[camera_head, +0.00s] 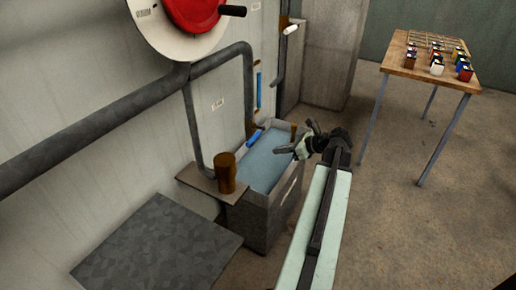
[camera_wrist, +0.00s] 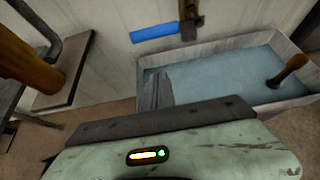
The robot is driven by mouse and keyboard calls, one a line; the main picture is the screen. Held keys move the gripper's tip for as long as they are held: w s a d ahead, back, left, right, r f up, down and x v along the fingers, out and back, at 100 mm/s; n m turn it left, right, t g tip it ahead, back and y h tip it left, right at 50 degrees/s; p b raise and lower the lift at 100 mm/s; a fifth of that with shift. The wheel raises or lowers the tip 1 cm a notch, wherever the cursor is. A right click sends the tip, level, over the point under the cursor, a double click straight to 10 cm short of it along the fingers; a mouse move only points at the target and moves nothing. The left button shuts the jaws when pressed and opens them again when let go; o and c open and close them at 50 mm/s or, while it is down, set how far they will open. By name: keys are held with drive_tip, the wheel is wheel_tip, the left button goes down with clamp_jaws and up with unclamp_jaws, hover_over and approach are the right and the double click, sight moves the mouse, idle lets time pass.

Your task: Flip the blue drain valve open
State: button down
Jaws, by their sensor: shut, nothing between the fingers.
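The trough holds pale blue water, and a brown wooden handle (camera_wrist: 290,68) rises from it. A brown cylinder (camera_head: 225,173) stands on a small shelf (camera_head: 196,180) beside the trough. A red wheel (camera_head: 192,8) is on the wall. A wooden table (camera_head: 400,68) with small containers stands back right.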

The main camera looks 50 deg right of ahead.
sight(257, 136)
drive_tip(key=shift+r, duration=0.1)
drive_tip(key=b+x, duration=0.6)
drive_tip(key=x, duration=0.4)
drive_tip(key=r+p, duration=0.2)
drive_tip(key=p, duration=0.1)
drive_tip(key=r+p, duration=0.2)
drive_tip(key=shift+w, duration=0.25)
